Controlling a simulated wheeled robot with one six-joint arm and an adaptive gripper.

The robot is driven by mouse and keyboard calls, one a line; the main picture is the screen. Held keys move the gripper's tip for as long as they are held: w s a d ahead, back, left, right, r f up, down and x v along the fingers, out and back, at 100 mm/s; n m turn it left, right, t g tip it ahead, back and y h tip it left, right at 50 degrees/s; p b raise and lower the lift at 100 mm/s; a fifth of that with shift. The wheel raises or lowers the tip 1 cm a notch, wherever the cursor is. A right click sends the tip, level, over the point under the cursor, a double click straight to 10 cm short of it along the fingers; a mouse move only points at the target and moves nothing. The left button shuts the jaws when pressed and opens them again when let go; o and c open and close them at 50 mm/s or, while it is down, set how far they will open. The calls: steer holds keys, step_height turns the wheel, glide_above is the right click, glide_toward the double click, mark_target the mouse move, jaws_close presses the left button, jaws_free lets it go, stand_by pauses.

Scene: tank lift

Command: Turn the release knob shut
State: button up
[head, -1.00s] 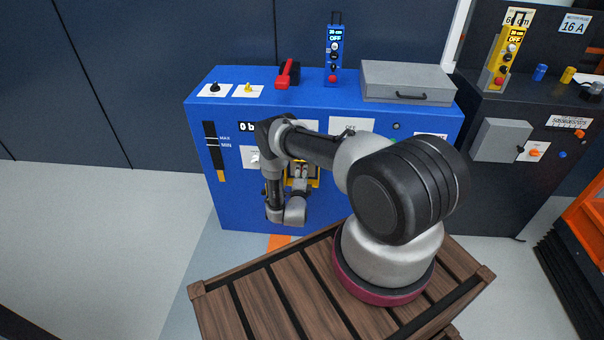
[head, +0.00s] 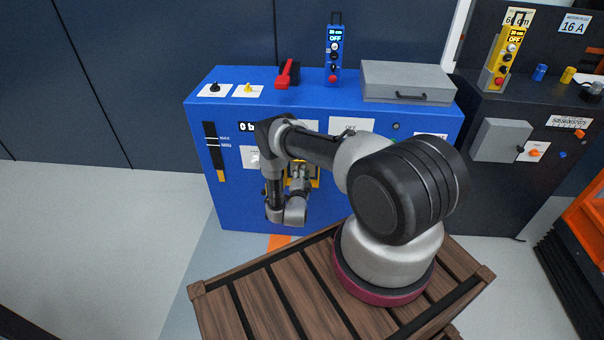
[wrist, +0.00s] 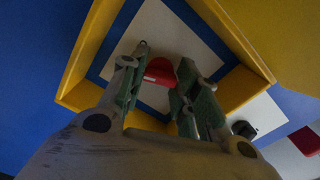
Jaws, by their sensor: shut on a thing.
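The release knob is red and shows in the wrist view (wrist: 160,72) on a white plate (wrist: 190,30), inside a yellow square frame (wrist: 90,60). My gripper (wrist: 166,75) has its two green-grey fingers on either side of the knob and is shut on it. The frame appears tilted in the wrist view. In the head view my gripper (head: 300,180) reaches into the yellow frame (head: 316,174) on the front of the blue cabinet (head: 240,205). My arm hides the knob there, and its exact angle cannot be told.
A black knob (wrist: 244,130) and another red part (wrist: 305,140) lie outside the frame. On the cabinet top are a red lever (head: 285,75), a blue pendant (head: 334,55) and a grey case (head: 407,80). A dark cabinet (head: 500,190) stands to the right.

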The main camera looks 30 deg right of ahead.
steer(key=n, duration=1.5)
steer(key=shift+n, duration=0.3)
steer(key=n, duration=0.3)
steer(key=shift+f+n, duration=0.1)
steer(key=shift+n, duration=0.2)
steer(key=n, duration=0.4)
steer(key=shift+n, duration=0.3)
steer(key=n, duration=0.4)
steer(key=shift+n, duration=1.9)
